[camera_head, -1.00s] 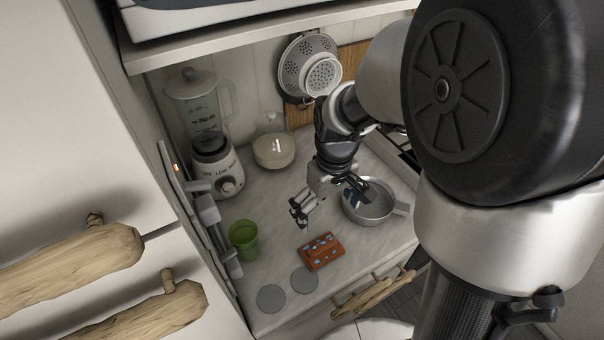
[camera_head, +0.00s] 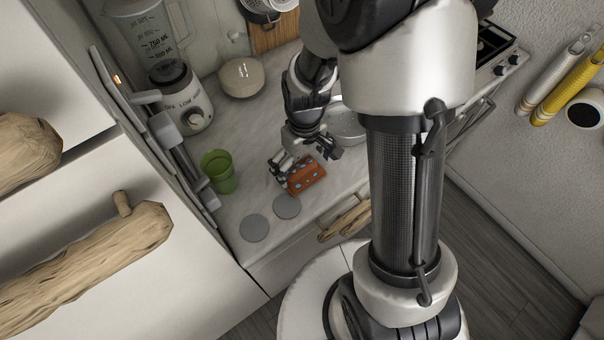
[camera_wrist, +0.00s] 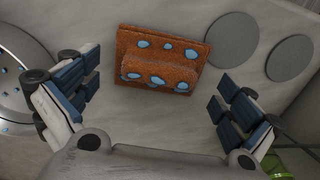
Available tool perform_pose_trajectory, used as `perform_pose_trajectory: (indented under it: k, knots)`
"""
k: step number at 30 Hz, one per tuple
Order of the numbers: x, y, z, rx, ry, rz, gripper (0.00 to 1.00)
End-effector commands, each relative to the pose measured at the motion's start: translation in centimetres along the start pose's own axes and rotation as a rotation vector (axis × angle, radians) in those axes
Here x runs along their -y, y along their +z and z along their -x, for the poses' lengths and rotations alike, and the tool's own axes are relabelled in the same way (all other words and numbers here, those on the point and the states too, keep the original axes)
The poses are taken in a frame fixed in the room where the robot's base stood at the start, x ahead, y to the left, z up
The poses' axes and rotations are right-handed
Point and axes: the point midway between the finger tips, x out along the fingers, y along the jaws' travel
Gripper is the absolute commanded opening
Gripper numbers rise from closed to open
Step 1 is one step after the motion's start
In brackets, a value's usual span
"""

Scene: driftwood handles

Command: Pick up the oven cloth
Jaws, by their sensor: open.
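The oven cloth (camera_head: 304,175) is orange-brown with light blue spots and lies folded on the countertop near its front edge. In the wrist view the cloth (camera_wrist: 160,62) lies flat between and beyond my fingers, with a raised fold on the near side. My gripper (camera_head: 310,151) is just above the cloth at its far side and partly covers it in the head view. In the wrist view my gripper (camera_wrist: 160,90) is open, with a blue-padded finger on each side and nothing between them. I cannot tell the exact height above the cloth.
Two grey discs (camera_head: 254,228) lie left of the cloth, and a green cup (camera_head: 218,171) stands behind them. A metal pan (camera_head: 346,123) is right of my gripper. A blender (camera_head: 180,95) and a cream bowl (camera_head: 241,77) stand farther back. Wooden handles (camera_head: 345,220) project below the counter edge.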

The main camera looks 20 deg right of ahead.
Motion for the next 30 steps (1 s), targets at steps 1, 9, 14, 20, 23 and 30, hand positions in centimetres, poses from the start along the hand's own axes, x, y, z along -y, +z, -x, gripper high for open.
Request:
perform_pose_trajectory:
  k: [1,9,14,20,23,30]
  knots:
    - [0.02,0.08,-1.21,0.003,-0.001,0.000,1.00]
    - [0.01,-0.01,-1.96,-0.001,0.000,0.000,1.00]
    - [0.01,-0.01,-1.94,0.000,0.000,0.000,0.92]
    - [0.01,-0.01,-1.94,0.000,0.000,0.000,0.79]
    - [0.00,-0.01,-1.94,0.000,0.000,0.000,0.72]
    - [-0.02,0.02,-2.02,0.000,0.000,0.000,0.60]
